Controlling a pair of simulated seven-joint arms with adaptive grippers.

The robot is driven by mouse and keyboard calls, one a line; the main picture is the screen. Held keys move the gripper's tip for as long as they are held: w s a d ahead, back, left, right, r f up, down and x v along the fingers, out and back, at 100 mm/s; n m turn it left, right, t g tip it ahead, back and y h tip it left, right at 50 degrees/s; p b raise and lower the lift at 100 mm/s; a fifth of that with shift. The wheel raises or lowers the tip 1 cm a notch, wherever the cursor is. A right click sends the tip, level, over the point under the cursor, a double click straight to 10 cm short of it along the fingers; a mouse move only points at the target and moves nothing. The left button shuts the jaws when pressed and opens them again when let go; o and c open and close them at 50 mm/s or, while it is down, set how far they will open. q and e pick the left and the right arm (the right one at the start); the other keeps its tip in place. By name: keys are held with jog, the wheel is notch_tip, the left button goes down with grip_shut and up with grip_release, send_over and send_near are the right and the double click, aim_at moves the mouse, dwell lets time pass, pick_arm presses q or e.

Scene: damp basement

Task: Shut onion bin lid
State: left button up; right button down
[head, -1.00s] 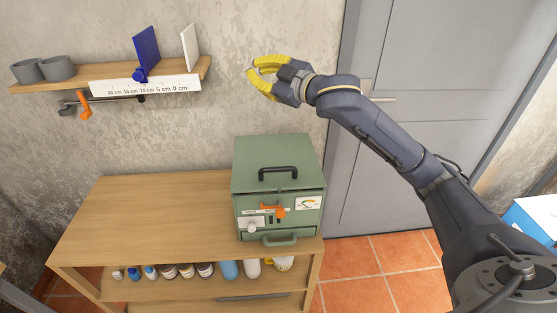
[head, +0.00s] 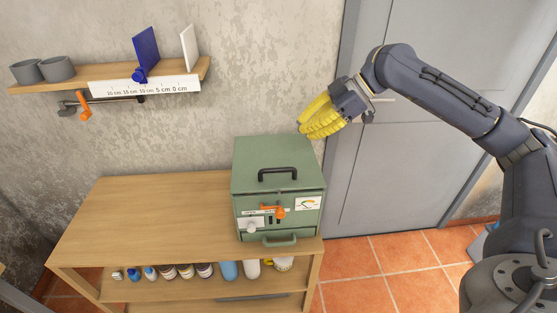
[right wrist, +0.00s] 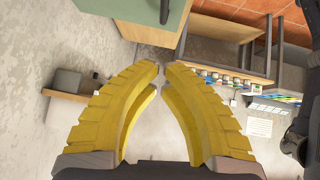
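A green bin (head: 280,215) stands on the right end of a wooden table in the head view. Its flat green lid (head: 260,155) with a black handle (head: 278,175) lies level on top, and a thin seam shows at its front edge. I see no clear gap under it. My right gripper (head: 304,131) is above and behind the bin's back right corner, apart from it. In the right wrist view its yellow fingertips (right wrist: 162,68) are almost together with nothing between them. A green panel of the bin (right wrist: 125,15) shows beyond them. My left gripper is not in view.
The wooden table (head: 150,215) has a clear top left of the bin, with several bottles on its lower shelf. A wall shelf (head: 75,83) with grey cups and a blue panel (head: 146,48) hangs upper left. A grey door (head: 400,160) stands behind my right arm.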

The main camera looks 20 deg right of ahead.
send_over(278, 170)
jog(key=f, duration=0.9)
jog(key=shift+s, duration=0.2)
jog(key=shift+w+f, duration=0.2)
jog(key=shift+f, duration=0.9)
jog(key=shift+s+a+f, duration=0.1)
jog(key=shift+s+f, duration=0.1)
jog(key=shift+f, duration=0.4)
jog(key=shift+s+a+f, duration=0.1)
jog(key=shift+s+f, duration=0.1)
jog(key=shift+f, duration=0.35)
